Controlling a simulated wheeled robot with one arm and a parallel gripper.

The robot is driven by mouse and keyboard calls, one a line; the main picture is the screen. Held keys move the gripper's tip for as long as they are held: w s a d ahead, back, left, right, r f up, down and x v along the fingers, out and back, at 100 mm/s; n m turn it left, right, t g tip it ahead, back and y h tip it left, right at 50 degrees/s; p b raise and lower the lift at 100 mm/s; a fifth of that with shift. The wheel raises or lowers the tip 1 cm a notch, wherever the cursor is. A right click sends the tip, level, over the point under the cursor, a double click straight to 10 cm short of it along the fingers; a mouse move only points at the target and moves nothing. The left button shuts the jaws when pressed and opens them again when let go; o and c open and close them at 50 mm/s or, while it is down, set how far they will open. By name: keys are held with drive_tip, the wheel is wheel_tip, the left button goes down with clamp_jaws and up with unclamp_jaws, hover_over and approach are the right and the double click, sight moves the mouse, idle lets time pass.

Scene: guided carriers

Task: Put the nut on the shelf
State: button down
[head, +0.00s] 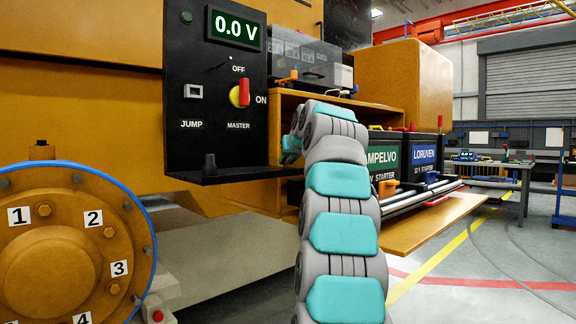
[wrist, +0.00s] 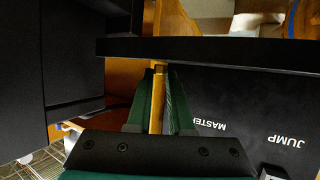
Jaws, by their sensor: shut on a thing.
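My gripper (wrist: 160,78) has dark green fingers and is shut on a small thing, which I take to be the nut. It is mostly hidden between the fingers; only a brownish bit shows at the tips, against an orange strip. In the head view the gripper is mostly hidden by my own arm, close to the right edge of the black panel (head: 215,115). A black shelf (head: 255,173) sticks out at the panel's foot. In the wrist view, upside down, the shelf's dark edge (wrist: 235,50) runs across just beyond the fingertips. I cannot tell whether they touch.
A round orange hub (head: 65,245) with numbered bolts stands at the lower left. Black starter batteries (head: 425,152) stand in an orange bay on the right, above an orange ledge (head: 430,228). A workbench (head: 495,165) is farther back. The floor at right is clear.

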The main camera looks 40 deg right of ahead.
drive_tip(key=shift+f, duration=0.35)
drive_tip(key=c, duration=0.8)
unclamp_jaws()
drive_tip(key=shift+s+r, duration=0.1)
drive_tip(key=shift+s+a+r, duration=0.15)
drive_tip(key=shift+s+a, duration=0.05)
drive_tip(key=shift+s, duration=0.05)
drive_tip(key=b+v, duration=0.1)
drive_tip(key=v, duration=1)
drive_tip(key=shift+s, duration=0.1)
